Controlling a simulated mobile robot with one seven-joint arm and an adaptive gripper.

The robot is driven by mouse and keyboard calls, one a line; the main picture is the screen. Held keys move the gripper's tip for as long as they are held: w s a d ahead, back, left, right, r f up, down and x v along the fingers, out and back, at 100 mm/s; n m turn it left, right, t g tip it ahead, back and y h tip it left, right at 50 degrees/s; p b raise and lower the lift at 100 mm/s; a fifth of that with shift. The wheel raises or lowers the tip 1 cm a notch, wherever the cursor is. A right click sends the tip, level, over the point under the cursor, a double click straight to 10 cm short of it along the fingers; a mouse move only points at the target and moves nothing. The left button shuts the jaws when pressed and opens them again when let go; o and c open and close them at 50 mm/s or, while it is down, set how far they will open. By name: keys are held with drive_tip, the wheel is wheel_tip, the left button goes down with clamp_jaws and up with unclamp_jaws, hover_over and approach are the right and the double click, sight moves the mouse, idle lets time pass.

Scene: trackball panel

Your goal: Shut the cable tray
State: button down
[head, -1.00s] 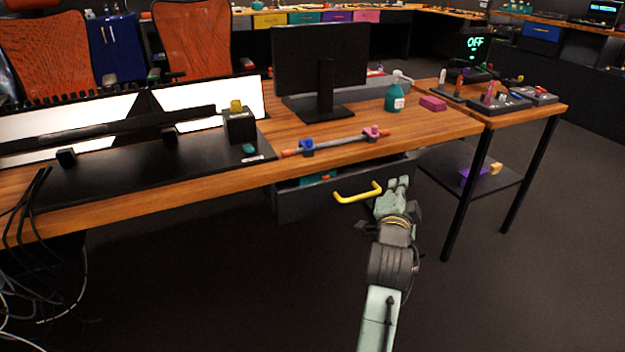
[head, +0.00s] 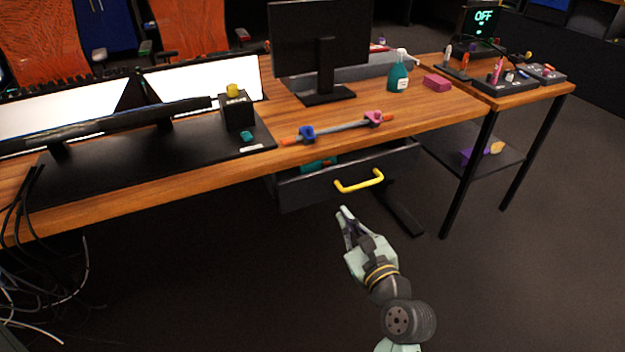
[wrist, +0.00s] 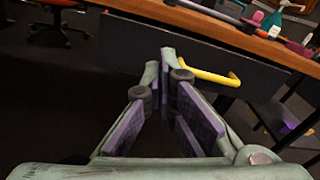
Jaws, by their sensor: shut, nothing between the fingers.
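The cable tray appears to be the dark grey drawer (head: 310,191) under the desk's front edge, with a yellow bar handle (head: 360,182) on its front. It stands partly pulled out, with a gap behind its front panel where a teal item (head: 318,165) shows inside. My gripper (head: 344,211) is just below and in front of the handle, apart from it. Its fingers are together and hold nothing. In the wrist view my gripper (wrist: 160,68) points at the dark front panel (wrist: 130,43), with the yellow handle (wrist: 212,77) just right of the fingertips.
The wooden desk (head: 215,172) overhangs the tray. On it are a monitor (head: 322,50), a rod with blue and pink clamps (head: 345,127) and a spray bottle (head: 398,76). Black table legs (head: 468,180) stand to the right. Loose cables (head: 40,290) hang at the left.

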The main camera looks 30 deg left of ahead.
drive_tip(key=s+m+y, duration=0.1)
drive_tip(key=s+m, duration=0.1)
drive_tip(key=p, duration=0.2)
approach(308, 178)
drive_tip(key=shift+m+g, duration=0.3)
drive_tip(key=shift+g, duration=0.1)
drive_tip(key=x, duration=0.7)
drive_tip(key=shift+w+d+r, duration=0.1)
drive_tip(key=shift+d+r, duration=0.05)
drive_tip(key=shift+r+p+x, duration=0.25)
drive_tip(key=shift+p+x, duration=0.7)
drive_tip(key=shift+x, duration=0.25)
drive_tip(key=shift+w+f, duration=0.1)
drive_tip(key=shift+f, duration=0.15)
